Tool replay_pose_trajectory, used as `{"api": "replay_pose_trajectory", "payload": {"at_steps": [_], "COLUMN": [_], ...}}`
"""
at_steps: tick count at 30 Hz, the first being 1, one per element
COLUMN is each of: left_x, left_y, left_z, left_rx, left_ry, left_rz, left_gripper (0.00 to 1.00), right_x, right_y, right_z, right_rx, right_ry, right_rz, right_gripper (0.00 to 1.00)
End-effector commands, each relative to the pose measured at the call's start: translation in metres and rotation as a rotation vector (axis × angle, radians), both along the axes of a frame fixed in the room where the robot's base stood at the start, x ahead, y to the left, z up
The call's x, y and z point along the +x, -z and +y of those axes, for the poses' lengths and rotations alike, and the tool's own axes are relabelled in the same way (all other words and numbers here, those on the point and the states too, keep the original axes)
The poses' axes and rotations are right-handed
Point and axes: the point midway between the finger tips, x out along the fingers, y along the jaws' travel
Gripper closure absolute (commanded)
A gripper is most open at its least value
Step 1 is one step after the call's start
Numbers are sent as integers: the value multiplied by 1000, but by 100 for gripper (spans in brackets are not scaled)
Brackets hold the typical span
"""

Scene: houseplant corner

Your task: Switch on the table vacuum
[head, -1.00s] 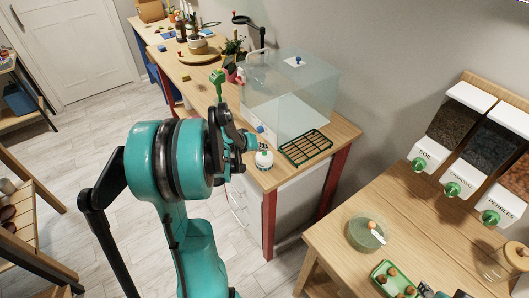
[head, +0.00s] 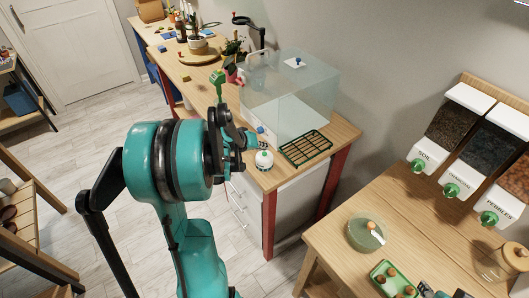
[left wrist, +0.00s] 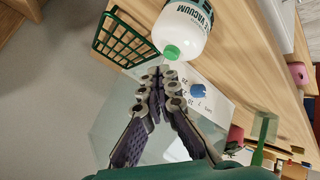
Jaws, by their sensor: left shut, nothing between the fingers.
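The table vacuum (head: 264,161) is a small white round-bodied device with a green button on top, standing at the near corner of the wooden cabinet top. In the left wrist view its white body (left wrist: 192,28) shows part of a "VACUUM" label, and its green button (left wrist: 171,52) points toward my fingers. My left gripper (head: 261,143) is shut and empty, just above and beside the vacuum. In the left wrist view the closed fingertips (left wrist: 160,74) are close to the button; I cannot tell whether they touch it.
A clear box (head: 290,95) stands right behind the gripper, with a blue knob (left wrist: 198,90) on a marked white panel. A green wire rack (head: 305,148) lies to the vacuum's right. Soil dispensers (head: 452,190) and a second table (head: 330,235) are at the right.

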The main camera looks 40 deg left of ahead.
Motion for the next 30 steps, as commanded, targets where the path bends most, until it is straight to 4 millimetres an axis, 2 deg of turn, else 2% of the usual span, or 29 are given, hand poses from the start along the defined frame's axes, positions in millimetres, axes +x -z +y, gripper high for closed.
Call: {"api": "replay_pose_trajectory", "payload": {"at_steps": [5, 19, 30], "left_x": [0, 0, 0], "left_y": [-8, -58, -60], "left_z": [0, 0, 0], "left_rx": [0, 0, 0], "left_ry": [0, 0, 0], "left_rz": [0, 0, 0], "left_gripper": [100, 100, 100], "right_x": [0, 0, 0], "right_y": [-7, -45, -46], "right_z": [0, 0, 0], "right_rx": [0, 0, 0], "right_ry": [0, 0, 0], "right_rz": [0, 0, 0], "right_gripper": [60, 60, 60]}}
